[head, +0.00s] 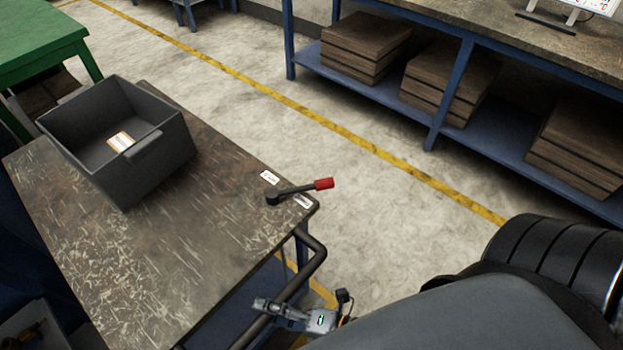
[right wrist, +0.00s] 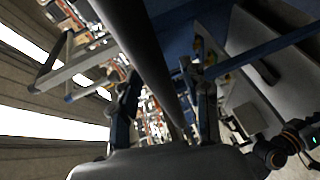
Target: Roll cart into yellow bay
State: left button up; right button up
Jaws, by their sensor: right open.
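The cart (head: 215,200) has a scratched dark top, a blue frame and a black push bar (head: 314,262) on its near right side. A lever with a red grip (head: 324,184) sits at the top's right corner, pointing right. My right gripper (head: 283,313) is at the push bar, low in the head view. In the right wrist view the dark bar (right wrist: 148,55) runs between the two spread fingers of the gripper (right wrist: 165,90); I cannot tell whether they touch it. Yellow floor lines (head: 300,108) show; the bay's full outline does not. My left gripper is out of view.
A grey bin (head: 160,160) with a small labelled item (head: 120,142) inside stands on the cart. A green table (head: 40,38) is at the upper left. A blue-framed bench (head: 437,120) with stacked brown boards is at the upper right. Clear concrete floor lies between cart and bench.

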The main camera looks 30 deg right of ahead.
jog(key=v, duration=1.1)
jog(key=shift+s+d, duration=0.25)
jog(key=shift+s, duration=0.05)
jog(key=d+f+m+g+h, duration=0.1)
jog(key=d+f+m+h, duration=0.25)
jog(key=f, duration=0.55)
jog(key=d+f+m+g+h, duration=0.1)
jog(key=d+f+m+h, duration=0.15)
jog(key=f+m, duration=0.45)
jog(key=d+f+m+g+h, duration=0.15)
jog(key=d+f, duration=0.25)
jog(key=f, duration=0.7)
jog(key=s+f+m+g+h, duration=0.3)
jog(key=s+f+m+g, duration=0.4)
jog(key=f, duration=0.9)
jog(key=s+m, duration=0.3)
jog(key=s, duration=0.2)
jog(key=shift+m, duration=0.4)
jog(key=shift+d+g, duration=0.1)
jog(key=shift+g, duration=0.15)
